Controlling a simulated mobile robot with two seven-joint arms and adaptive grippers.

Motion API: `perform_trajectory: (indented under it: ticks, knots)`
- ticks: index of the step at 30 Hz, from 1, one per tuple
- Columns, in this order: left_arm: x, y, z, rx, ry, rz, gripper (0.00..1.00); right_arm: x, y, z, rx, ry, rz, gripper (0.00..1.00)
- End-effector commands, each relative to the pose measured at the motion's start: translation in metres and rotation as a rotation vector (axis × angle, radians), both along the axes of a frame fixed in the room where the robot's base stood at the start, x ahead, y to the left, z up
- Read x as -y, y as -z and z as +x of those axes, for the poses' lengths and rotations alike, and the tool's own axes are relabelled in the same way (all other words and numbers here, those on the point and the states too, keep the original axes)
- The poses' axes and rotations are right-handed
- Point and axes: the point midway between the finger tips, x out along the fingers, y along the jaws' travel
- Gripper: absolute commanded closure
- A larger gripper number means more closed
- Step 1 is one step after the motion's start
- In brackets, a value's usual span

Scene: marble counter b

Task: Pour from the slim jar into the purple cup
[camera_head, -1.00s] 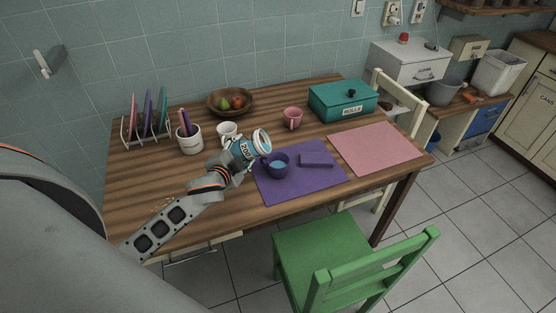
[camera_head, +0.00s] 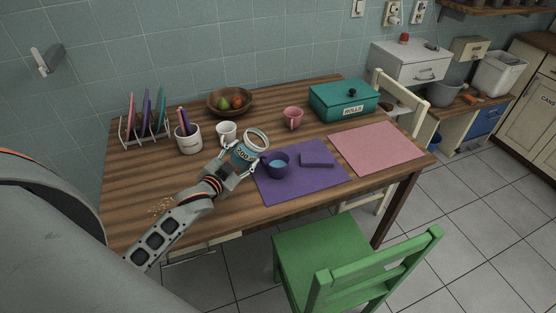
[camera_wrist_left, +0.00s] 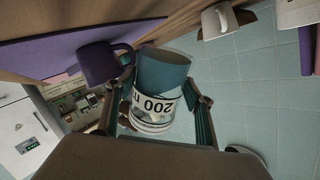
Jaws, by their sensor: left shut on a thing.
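My left gripper (camera_head: 238,162) is shut on the slim jar (camera_head: 246,153), a clear jar with a pale printed label, a pale rim and blue-teal showing inside. The jar is tilted, its open mouth up and to the right, above the table just left of the purple cup. The purple cup (camera_head: 278,168) stands upright on the purple mat (camera_head: 305,184), with light blue showing inside. In the left wrist view the jar (camera_wrist_left: 163,72) is between both fingers, and the cup (camera_wrist_left: 97,63) is beside it on the left. My right gripper is not in view.
A white mug (camera_head: 226,131) stands close behind the jar. A pen cup (camera_head: 188,146), fruit bowl (camera_head: 231,112), pink mug (camera_head: 292,120) and teal box (camera_head: 342,104) stand farther back. A small purple block (camera_head: 317,159) lies on the mat. The pink mat (camera_head: 376,148) is bare.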

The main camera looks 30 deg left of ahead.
Motion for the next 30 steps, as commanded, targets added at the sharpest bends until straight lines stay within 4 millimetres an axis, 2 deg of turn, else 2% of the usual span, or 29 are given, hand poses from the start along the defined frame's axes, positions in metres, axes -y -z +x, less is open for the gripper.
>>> perform_trajectory:
  ticks: [3, 8, 15, 21, 30]
  knots:
    - [-0.008, 0.006, -0.003, 0.042, -0.002, -0.096, 0.84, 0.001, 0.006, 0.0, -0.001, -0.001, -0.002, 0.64]
    - [-0.014, -0.012, -0.006, 0.106, -0.001, -0.242, 0.84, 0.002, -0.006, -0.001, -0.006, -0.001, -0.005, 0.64]
    - [-0.02, -0.021, -0.008, 0.193, 0.001, -0.44, 0.84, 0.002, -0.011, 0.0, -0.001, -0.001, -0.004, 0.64]
    - [-0.022, -0.026, -0.009, 0.232, 0.001, -0.529, 0.84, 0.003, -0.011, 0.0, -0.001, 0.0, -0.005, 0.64]
    - [-0.022, -0.027, -0.009, 0.241, 0.001, -0.55, 0.84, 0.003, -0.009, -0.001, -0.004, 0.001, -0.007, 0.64]
